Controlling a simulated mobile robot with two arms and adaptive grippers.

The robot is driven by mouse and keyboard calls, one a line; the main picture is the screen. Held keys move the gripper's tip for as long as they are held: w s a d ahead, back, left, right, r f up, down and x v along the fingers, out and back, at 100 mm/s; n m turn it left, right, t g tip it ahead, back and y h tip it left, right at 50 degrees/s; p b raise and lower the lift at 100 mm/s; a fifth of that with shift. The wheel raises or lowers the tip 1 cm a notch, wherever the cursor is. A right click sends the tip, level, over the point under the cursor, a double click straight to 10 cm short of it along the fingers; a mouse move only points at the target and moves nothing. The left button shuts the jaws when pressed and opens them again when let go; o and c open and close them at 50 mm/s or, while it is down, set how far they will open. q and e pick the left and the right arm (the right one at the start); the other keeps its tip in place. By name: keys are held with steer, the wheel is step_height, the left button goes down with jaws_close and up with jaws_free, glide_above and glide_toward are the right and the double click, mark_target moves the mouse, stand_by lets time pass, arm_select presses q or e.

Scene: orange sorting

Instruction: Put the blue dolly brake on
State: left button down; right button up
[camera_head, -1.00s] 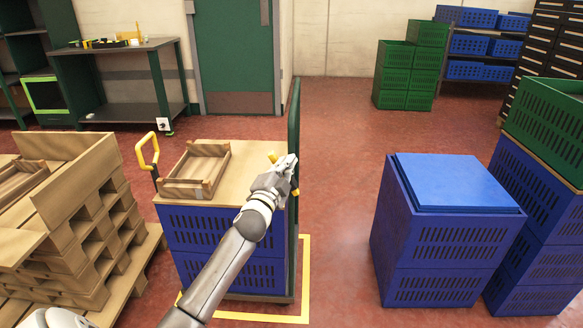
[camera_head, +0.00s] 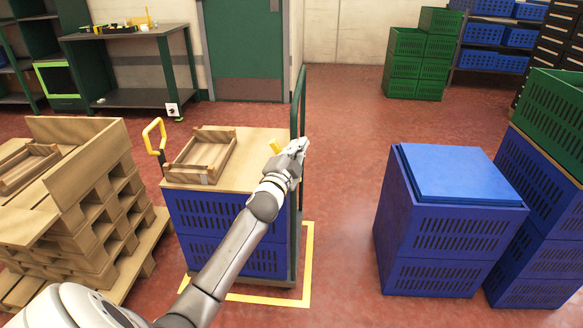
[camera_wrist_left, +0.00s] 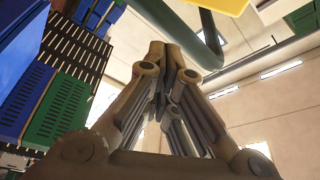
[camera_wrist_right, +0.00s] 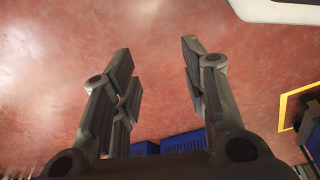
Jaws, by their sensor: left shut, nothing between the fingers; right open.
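The dolly carries blue crates (camera_head: 222,231) under a wooden board, and a dark green push frame (camera_head: 299,92) rises at its right side. A yellow part (camera_head: 276,147) shows just beside my left gripper (camera_head: 303,146); most of it is hidden, and I cannot tell if they touch. My left gripper is shut and empty, in front of the green frame. In the left wrist view its closed fingers (camera_wrist_left: 168,62) point toward a green bar (camera_wrist_left: 209,32) and a yellow bar (camera_wrist_left: 222,5). My right gripper (camera_wrist_right: 155,58) is open and empty above the red floor.
A wooden tray (camera_head: 201,157) lies on the dolly's board. A yellow loop handle (camera_head: 153,133) stands left of it. Stacked pallets (camera_head: 95,215) are at the left; lidded blue crates (camera_head: 445,235) stand at the right. The floor between dolly and those crates is clear.

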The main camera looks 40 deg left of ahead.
arm_select(q)
steer(key=v, duration=1)
steer(key=s+d+f+n+g+h, duration=0.1)
steer(key=s+d+f+n+g, duration=0.2)
steer(key=f, duration=1)
steer(key=s+d+f+n+g+h, duration=0.1)
steer(key=s+d+f+g, duration=0.25)
steer(key=f, duration=0.95)
steer(key=s+d+f+n+g+h, duration=0.1)
steer(key=s+d+f+g, duration=0.2)
steer(key=s+d+f, duration=0.35)
steer(key=s+d+f+n+g+h, duration=0.1)
steer(key=s+d+f+g, duration=0.25)
steer(key=s+f, duration=0.65)
steer(key=s+d+f+g+h, duration=0.1)
steer(key=s+d+f+g, duration=0.35)
steer(key=s+f, duration=0.4)
steer(key=s+a+r+p, duration=0.2)
steer(key=s+p, duration=1.3)
steer(key=s, duration=0.2)
steer(key=shift+n+g+p, duration=0.3)
steer(key=shift+g, duration=0.15)
arm_select(e)
steer(key=s+d+g, duration=0.1)
steer(key=s+d, duration=0.2)
steer(key=s, duration=1.3)
steer(key=shift+s, duration=0.4)
